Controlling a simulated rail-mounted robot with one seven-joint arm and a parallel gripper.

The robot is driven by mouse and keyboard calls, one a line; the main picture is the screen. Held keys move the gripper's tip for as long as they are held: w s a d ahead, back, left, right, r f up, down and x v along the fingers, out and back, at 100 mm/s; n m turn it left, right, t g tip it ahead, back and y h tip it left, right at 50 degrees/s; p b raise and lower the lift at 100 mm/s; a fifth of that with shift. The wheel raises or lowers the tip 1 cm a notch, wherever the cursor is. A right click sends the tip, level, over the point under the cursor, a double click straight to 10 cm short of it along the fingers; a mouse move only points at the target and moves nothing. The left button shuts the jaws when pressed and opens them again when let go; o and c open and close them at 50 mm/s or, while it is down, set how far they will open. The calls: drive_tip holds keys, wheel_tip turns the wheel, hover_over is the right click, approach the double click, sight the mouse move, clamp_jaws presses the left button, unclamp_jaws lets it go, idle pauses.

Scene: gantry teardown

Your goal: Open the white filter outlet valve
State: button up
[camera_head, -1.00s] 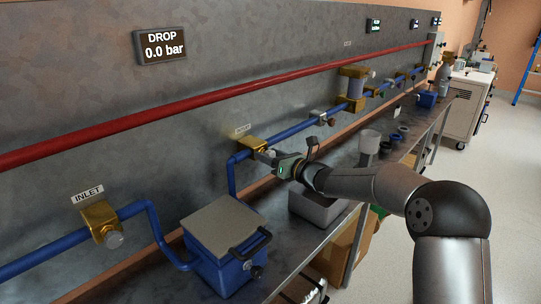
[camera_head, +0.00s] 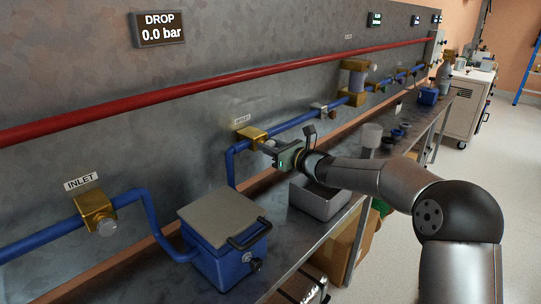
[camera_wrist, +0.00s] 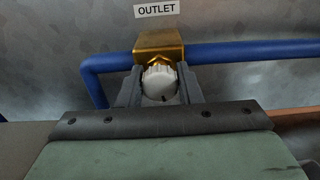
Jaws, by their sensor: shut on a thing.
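The outlet valve is a brass block (camera_head: 251,134) on the blue pipe, under a small label that reads OUTLET in the wrist view. In the wrist view the brass block (camera_wrist: 160,44) has a round white ribbed knob (camera_wrist: 160,84) on its front, with a small dark mark near its lower edge. My gripper (camera_wrist: 160,90) is shut on this knob, one dark finger on each side. In the head view my gripper (camera_head: 272,148) reaches the valve from the right, and its fingers partly hide the knob.
The inlet valve (camera_head: 95,212) is at the left on the same pipe. A blue box with a grey lid (camera_head: 210,215) and black handle stands on the bench below. A grey open bin (camera_head: 322,203) sits under my wrist. A red pipe (camera_head: 200,97) runs above. The display reads DROP 0.0 bar.

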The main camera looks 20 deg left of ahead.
drive_tip(key=n+b, duration=0.2)
drive_tip(key=b, duration=0.1)
drive_tip(key=n+b, duration=0.2)
drive_tip(key=b, duration=0.1)
drive_tip(key=shift+f+n+b, duration=0.3)
drive_tip(key=shift+f+b, duration=0.1)
drive_tip(key=n+b, duration=0.3)
drive_tip(key=b, duration=0.2)
drive_tip(key=shift+n, duration=0.3)
drive_tip(key=n+b, duration=0.3)
drive_tip(key=shift+r+n+b, duration=0.1)
drive_tip(key=shift+n+b, duration=0.2)
drive_tip(key=shift+b, duration=0.1)
drive_tip(key=shift+r+n+b, duration=0.2)
drive_tip(key=shift+n+b, duration=1.35)
drive_tip(key=shift+n, duration=0.25)
drive_tip(key=o, duration=1)
drive_tip(key=b+v, duration=0.2)
drive_tip(key=v, duration=1.5)
drive_tip(key=shift+s+d, duration=0.15)
drive_tip(key=shift+s, duration=0.05)
